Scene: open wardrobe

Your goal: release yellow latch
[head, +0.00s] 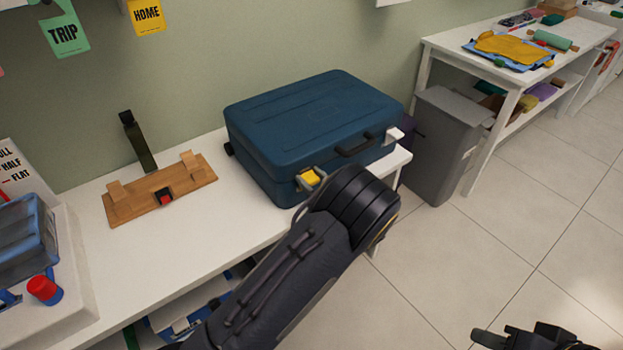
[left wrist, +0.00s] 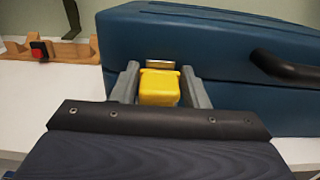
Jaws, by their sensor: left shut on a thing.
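The yellow latch (head: 311,178) is on the front of a closed blue suitcase (head: 310,115), near its left corner. It also shows in the left wrist view (left wrist: 159,88), below a small metal catch plate (left wrist: 160,64). My left gripper (head: 307,180) has its grey fingers on either side of the yellow latch and is shut on it. A white latch (head: 394,135) is on the right of the suitcase front, past the dark handle (head: 355,146). My right gripper (head: 525,339) shows only partly at the bottom right, far from the suitcase; its jaws are unclear.
The suitcase lies on a white bench (head: 240,215). A wooden rack (head: 160,190) with a dark green strap (head: 139,143) stands left of it. A grey bin (head: 442,145) stands right of the bench. The tiled floor in front is open.

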